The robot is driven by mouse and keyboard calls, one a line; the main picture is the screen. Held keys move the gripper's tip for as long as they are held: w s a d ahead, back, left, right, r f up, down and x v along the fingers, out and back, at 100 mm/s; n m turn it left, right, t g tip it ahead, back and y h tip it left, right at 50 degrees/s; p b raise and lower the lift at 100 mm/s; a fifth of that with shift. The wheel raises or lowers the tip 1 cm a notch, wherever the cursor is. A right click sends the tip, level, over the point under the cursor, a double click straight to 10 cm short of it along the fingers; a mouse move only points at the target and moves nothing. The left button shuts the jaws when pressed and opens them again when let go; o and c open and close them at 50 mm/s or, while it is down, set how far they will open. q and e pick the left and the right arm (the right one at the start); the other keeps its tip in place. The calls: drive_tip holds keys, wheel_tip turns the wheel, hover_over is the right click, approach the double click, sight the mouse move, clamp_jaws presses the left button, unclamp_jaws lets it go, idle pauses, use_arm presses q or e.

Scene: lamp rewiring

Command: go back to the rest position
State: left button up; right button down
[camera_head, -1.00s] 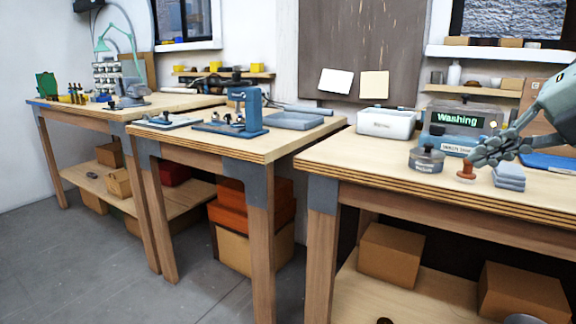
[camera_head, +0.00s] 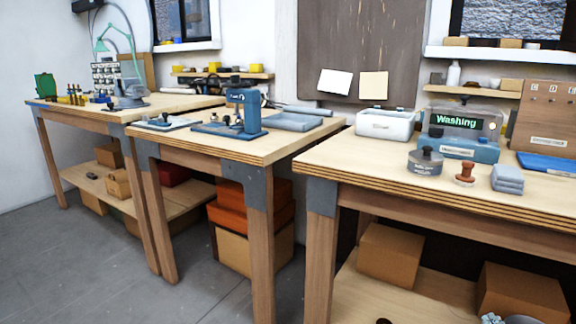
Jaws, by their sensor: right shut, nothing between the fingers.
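Only a small part of my right gripper (camera_head: 491,318) shows at the bottom edge, low in front of the right workbench (camera_head: 350,165). It is shut and empty, well below the bench top and apart from everything on it. Most of it and its arm are cut off by the frame. My left gripper is not in view.
On the right bench stand a washing machine with a lit "Washing" display (camera_head: 460,133), a grey pot (camera_head: 426,160), a brown stamp-like piece (camera_head: 465,175), folded grey cloths (camera_head: 508,179) and a white tub (camera_head: 385,124). Cardboard boxes (camera_head: 390,253) sit on its lower shelf.

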drive_tip(key=s+a+f+m+g+y, duration=0.1)
drive_tip(key=s+a+f+g, duration=0.4)
drive_tip(key=s+f, duration=0.5)
drive_tip(key=s+a+f+g+y, duration=0.2)
drive_tip(key=s+a+f+g, duration=0.3)
drive_tip(key=s+a+f, duration=0.5)
wheel_tip(320, 180, down, 2)
drive_tip(key=shift+s+f+m, duration=0.15)
drive_tip(key=shift+s+m, duration=0.25)
drive_tip(key=shift+s, duration=0.05)
idle(0.9)
